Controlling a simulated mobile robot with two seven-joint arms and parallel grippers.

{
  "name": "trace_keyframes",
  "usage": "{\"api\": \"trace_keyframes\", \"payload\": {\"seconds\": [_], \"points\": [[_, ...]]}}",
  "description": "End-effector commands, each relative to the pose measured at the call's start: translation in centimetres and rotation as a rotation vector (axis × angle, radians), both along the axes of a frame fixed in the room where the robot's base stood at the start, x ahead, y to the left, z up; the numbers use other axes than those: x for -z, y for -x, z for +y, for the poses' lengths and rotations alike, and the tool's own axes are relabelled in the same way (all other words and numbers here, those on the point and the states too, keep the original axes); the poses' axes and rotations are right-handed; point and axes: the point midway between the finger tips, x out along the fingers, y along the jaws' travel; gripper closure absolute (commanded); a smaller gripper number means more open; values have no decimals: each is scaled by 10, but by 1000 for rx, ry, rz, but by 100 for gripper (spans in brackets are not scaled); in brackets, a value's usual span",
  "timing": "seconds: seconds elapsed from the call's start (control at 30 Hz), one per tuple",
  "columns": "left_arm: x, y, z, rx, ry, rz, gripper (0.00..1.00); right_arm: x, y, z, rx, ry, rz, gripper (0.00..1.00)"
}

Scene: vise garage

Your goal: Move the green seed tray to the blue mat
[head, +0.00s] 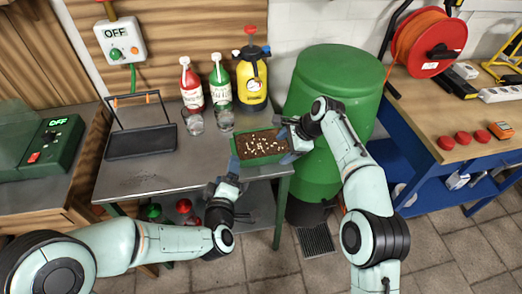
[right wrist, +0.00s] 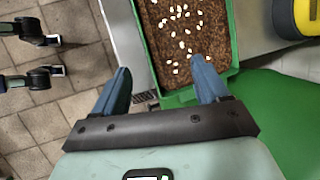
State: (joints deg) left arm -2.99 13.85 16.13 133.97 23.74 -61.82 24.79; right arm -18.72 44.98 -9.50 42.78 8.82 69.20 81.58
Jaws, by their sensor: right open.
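The green seed tray (head: 236,154), filled with brown soil and pale seeds, is at the right end of the grey metal table (head: 130,181). It also shows in the right wrist view (right wrist: 232,40). My right gripper (head: 286,141) is open at the tray's right end. In the right wrist view, one finger of this gripper (right wrist: 162,75) overlaps the tray's end and the other is outside its side wall; contact cannot be told. My left gripper (head: 232,168) is by the tray's front left corner; its jaw opening is unclear. I see no blue mat.
Red, green and yellow bottles (head: 253,86) and glasses (head: 225,119) stand behind the tray. A black rack (head: 140,141) is on the table's left. A large green barrel (head: 325,90) stands close on the right, before a blue workbench (head: 440,160).

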Motion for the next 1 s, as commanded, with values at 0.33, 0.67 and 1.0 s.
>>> {"api": "trace_keyframes", "payload": {"seconds": [0.33, 0.67, 1.0], "points": [[0, 0, 0, 0, 0, 0, 15, -27, 5, -13, 2, -1, -6, 26], [0, 0, 0, 0, 0, 0, 15, -86, 20, -42, 1, 0, -3, 26], [0, 0, 0, 0, 0, 0, 15, -106, 26, -51, 1, 0, 1, 26]]}}
